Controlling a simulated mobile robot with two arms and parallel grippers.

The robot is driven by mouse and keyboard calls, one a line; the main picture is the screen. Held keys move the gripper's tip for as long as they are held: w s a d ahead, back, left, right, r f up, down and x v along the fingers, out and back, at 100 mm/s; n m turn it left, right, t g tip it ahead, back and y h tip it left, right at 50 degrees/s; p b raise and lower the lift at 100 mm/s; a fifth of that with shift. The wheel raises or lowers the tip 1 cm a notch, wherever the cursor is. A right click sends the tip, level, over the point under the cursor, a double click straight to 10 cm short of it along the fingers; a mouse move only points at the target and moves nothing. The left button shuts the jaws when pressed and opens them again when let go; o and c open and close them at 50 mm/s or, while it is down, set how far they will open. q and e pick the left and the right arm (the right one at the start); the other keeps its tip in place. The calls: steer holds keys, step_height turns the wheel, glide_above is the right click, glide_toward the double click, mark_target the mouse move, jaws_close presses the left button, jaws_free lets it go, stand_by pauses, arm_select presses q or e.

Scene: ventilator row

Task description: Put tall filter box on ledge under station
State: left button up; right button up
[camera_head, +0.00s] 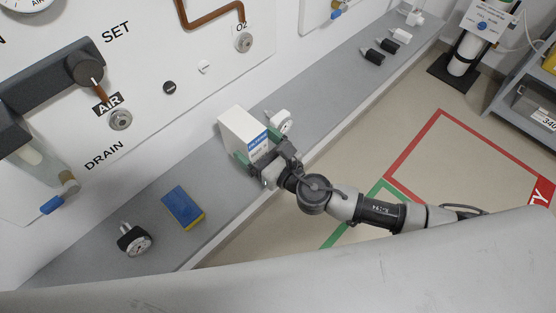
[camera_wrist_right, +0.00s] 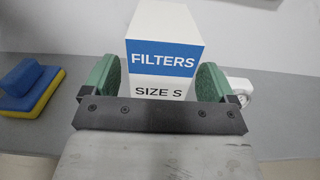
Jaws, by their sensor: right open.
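The tall filter box (camera_head: 239,131) is white with a blue label and stands upright on the grey ledge (camera_head: 331,92) under the wall station (camera_head: 150,62). My right gripper (camera_head: 264,163) is at the box's near side. In the right wrist view, the box (camera_wrist_right: 164,57) reads "FILTERS SIZE S" and stands between the two green finger pads of my open right gripper (camera_wrist_right: 158,85). A gap shows beside the left pad; contact at the right pad is hard to tell. My left gripper is not in view.
A blue and yellow sponge (camera_head: 183,208) and a black-and-white gauge (camera_head: 133,239) lie on the ledge to the left. A white fitting (camera_head: 280,121) stands close behind the box. Several small connectors (camera_head: 386,47) sit farther along. The ledge between them is clear.

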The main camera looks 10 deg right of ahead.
steer(key=b+v, duration=0.1)
steer(key=v, duration=0.8)
steer(key=shift+b, duration=0.3)
